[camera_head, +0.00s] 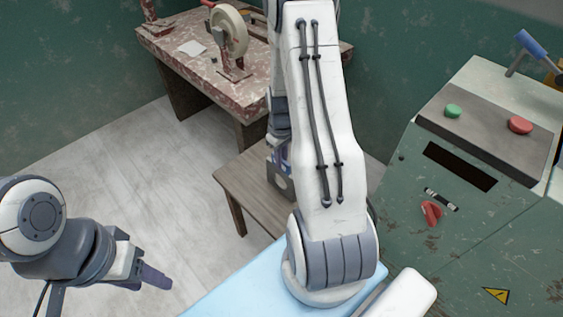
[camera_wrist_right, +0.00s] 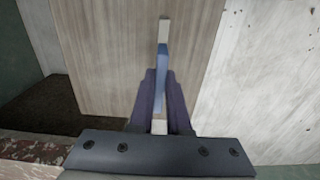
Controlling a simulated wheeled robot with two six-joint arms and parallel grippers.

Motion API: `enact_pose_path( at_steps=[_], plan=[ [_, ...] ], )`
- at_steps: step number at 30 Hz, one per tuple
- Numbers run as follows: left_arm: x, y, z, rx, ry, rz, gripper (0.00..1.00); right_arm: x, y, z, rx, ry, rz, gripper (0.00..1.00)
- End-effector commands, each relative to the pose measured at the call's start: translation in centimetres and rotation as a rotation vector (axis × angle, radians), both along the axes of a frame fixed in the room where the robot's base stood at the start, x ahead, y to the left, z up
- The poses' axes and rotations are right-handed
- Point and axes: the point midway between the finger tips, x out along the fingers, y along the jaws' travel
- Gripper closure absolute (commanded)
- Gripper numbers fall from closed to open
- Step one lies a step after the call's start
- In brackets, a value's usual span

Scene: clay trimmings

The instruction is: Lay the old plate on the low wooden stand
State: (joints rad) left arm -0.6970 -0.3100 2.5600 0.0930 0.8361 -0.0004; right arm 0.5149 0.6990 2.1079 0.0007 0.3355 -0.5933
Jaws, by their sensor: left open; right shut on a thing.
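The low wooden stand (camera_head: 238,183) is in the middle of the head view, partly covered by my right arm. Its plain wooden top (camera_wrist_right: 105,50) fills the middle of the right wrist view. My right gripper (camera_wrist_right: 161,78) is shut on a thin blue and pale thing, seen edge-on, which I take to be the old plate (camera_wrist_right: 163,55). It is over the stand's top in that view; I cannot tell whether it touches. In the head view my right arm mostly hides it. My left gripper (camera_head: 150,274) is open and empty at lower left, apart from the stand.
A stained workbench (camera_head: 185,65) with a wheel-like tool (camera_head: 232,35) stands at the back. A green machine cabinet (camera_head: 440,170) with buttons stands at right. A light blue surface (camera_head: 240,285) lies at the front. The floor (camera_head: 130,170) left of the stand is clear.

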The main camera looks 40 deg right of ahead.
Motion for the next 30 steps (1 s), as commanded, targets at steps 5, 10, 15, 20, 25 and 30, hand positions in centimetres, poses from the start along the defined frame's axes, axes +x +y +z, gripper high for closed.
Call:
enact_pose_path(
  at_steps=[5, 10, 15, 20, 25, 30],
  plan=[
    [0.01, 0.0, -0.06, 0.0, 0.0, 0.0, 0.5, 0.06, -0.06, -1.18, -0.002, -0.002, 0.0, 1.0],
    [0.0, 0.0, -0.05, 0.0, 0.0, 0.0, 0.5, 0.06, -0.07, -1.14, -0.002, -0.003, 0.0, 1.0],
    [0.0, 0.0, -0.28, 0.0, 0.0, 0.0, 0.5, 0.01, -0.05, -1.53, -0.001, -0.001, 0.0, 0.81],
    [0.0, 0.0, -0.21, 0.0, 0.0, 0.0, 0.5, 0.01, -0.05, -1.44, -0.001, -0.001, 0.0, 0.55],
    [0.0, 0.0, -0.21, 0.0, 0.0, 0.0, 0.5, 0.01, -0.05, -1.44, -0.001, -0.001, 0.0, 0.55],
    [0.0, 0.0, 0.03, 0.0, 0.0, 0.0, 0.5, 0.07, -0.08, -0.57, -0.002, -0.003, 0.0, 0.55]
  ],
)
